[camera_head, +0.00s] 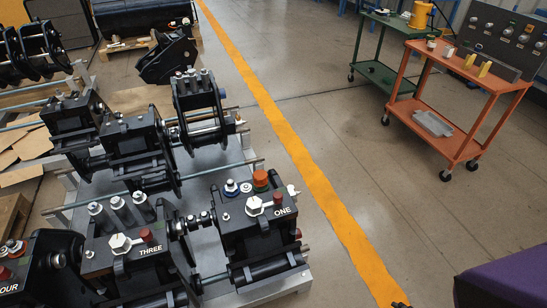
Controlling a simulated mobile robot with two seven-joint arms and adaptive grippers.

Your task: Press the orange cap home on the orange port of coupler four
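Coupler four (45,275) is at the bottom left, cut off by the picture edge, so its label reads only "OUR". An orange-red round part (14,245) shows on its top near the left edge; I cannot tell whether it is a cap, a bare port or both. A red knob (4,272) is just in front of it. Coupler one (255,228), right of centre, has an orange cap-like part (260,180) on top, beside blue and white ones.
Coupler three (135,265) stands between couplers four and one, with metal fittings on top. More black couplers (130,145) stand behind. A yellow floor line (275,115) runs past the rack. An orange cart (440,140) and green cart (375,72) stand right. The floor between is clear.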

